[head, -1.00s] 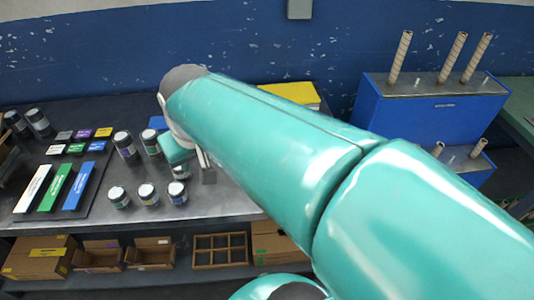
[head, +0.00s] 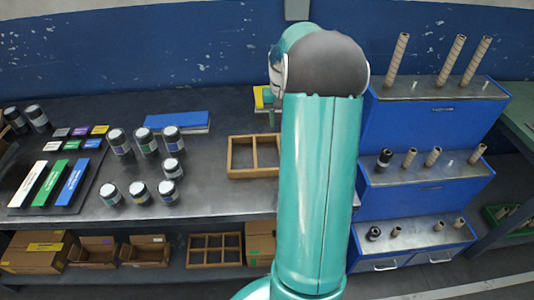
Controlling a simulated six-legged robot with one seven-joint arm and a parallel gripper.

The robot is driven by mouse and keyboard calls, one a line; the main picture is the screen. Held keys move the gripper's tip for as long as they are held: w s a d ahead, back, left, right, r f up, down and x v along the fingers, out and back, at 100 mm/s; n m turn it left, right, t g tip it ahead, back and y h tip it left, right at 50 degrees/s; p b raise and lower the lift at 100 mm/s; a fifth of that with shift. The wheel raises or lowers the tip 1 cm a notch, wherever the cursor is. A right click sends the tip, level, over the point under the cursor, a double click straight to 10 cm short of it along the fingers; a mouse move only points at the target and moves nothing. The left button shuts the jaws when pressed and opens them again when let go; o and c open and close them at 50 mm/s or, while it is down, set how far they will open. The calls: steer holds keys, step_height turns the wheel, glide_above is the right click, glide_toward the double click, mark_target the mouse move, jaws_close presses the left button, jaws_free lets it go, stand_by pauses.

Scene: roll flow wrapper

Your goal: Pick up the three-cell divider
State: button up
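A wooden divider frame (head: 231,158) lies on the dark workbench, right of the jars. Two of its cells show, and its right end is hidden behind my arm. My arm stands upright in the picture just right of the divider, and its rounded joint covers the area behind. My gripper cannot be made out; it seems to be hidden behind my arm. Nothing is seen touching the visible part of the divider.
Several jars (head: 139,193) stand left of the divider, with a blue slab (head: 180,120) behind them. Another, larger wooden divider (head: 214,236) is on the lower shelf. A blue stepped rack (head: 415,135) with rolls stands at right. The bench (head: 235,200) in front of the divider is clear.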

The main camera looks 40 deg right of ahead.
step_height(320, 180, down, 7)
steer(key=shift+f, duration=0.2)
steer(key=f, duration=0.6)
steer(key=shift+s+d, duration=0.1)
steer(key=shift+s, duration=0.2)
jaws_close()
